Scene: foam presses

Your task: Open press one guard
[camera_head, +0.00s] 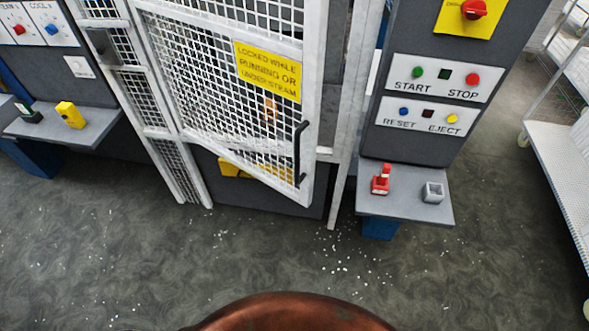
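The press guard is a white-framed mesh door (215,85) in the middle of the head view, with a yellow sign (268,72) reading "LOCKED WHILE RUNNING OR UNDER STEAM". A black vertical handle (299,153) is on its right side. The door looks partly open: its right edge stands out toward me, with a gap between it and the white post (345,150). Its left side meets the fixed mesh frame. No press number is readable. Neither of my grippers is in view.
A control panel (430,95) with START, STOP, RESET and EJECT stands at the right. Its shelf (405,205) holds a red item (381,181) and a grey block (433,192). A left shelf (85,130) holds a yellow item (70,115). A trolley (560,160) stands far right. The floor in front is open, with white specks.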

